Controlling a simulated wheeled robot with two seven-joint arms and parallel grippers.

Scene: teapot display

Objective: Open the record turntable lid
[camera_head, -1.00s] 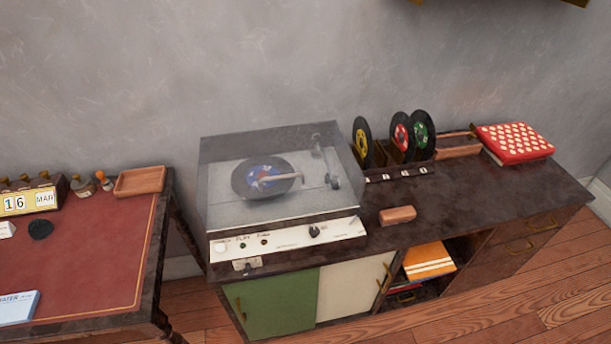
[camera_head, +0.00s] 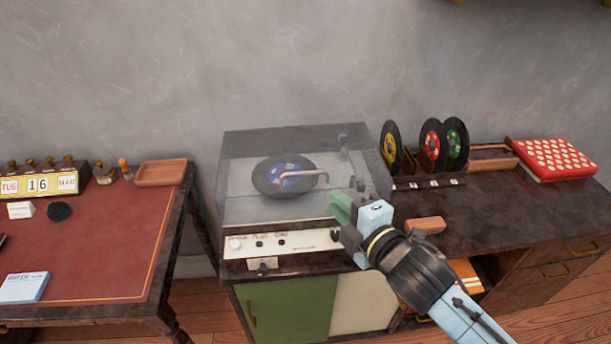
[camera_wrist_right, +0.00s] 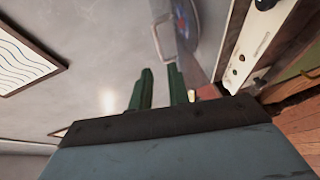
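The record turntable (camera_head: 290,243) stands on a dark cabinet, its pale control panel facing front. Its see-through lid (camera_head: 245,150) is down over a black record (camera_head: 268,178) with a blue label. A bent metal bar (camera_head: 312,173) shows over the record; I cannot tell whether it is the tone arm. My right gripper (camera_head: 343,210) is at the lid's front right corner; contact is unclear. In the right wrist view its green fingers (camera_wrist_right: 161,88) are apart with nothing between them. The turntable's panel (camera_wrist_right: 270,45) shows there at upper right. My left gripper is not in view.
A small wooden block (camera_head: 427,224) lies on the cabinet just right of my right gripper. Upright records (camera_head: 432,145) and a red dotted box (camera_head: 552,158) stand behind it. A red-topped desk (camera_head: 110,230) is at the left, with a gap before the cabinet.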

